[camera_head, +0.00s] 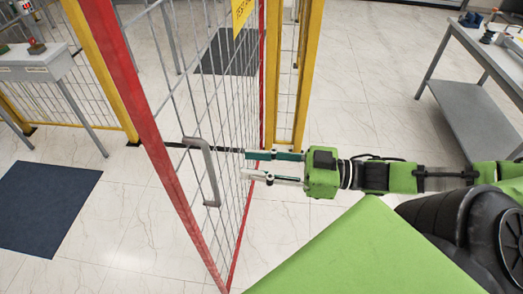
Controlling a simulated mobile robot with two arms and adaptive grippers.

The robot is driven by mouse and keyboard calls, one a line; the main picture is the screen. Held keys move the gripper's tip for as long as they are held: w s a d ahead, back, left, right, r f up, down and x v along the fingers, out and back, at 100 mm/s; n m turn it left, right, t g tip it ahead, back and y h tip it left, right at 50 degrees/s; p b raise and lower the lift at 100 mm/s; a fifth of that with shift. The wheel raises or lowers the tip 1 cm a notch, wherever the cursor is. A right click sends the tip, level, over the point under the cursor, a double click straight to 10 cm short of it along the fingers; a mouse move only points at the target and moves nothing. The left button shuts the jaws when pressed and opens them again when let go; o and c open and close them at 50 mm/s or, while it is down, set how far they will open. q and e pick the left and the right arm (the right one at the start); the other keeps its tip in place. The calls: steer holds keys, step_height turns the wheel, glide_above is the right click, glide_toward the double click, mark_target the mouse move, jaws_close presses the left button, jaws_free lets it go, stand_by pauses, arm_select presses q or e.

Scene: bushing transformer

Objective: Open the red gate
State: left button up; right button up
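The red gate (166,165) has a red frame with wire mesh and a grey handle (210,172) near its left upright. It stands at an angle to the yellow-posted fence, its handle side swung toward me; a gap shows between it and the left yellow post (104,70). My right gripper (246,166) is on the right side of the mesh, fingers apart with nothing seen between them. Its fingertips are close to the mesh; whether they touch cannot be told. My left gripper is not in view.
Right of the gate is a yellow post (306,70). A dark mat (45,207) lies on the tiled floor at left, and another (226,52) shows behind the mesh. Grey tables stand at upper left (35,62) and right (468,115).

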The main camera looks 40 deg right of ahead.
steer(key=shift+s+d+f, duration=0.1)
steer(key=shift+s+d, duration=0.3)
stand_by(0.4)
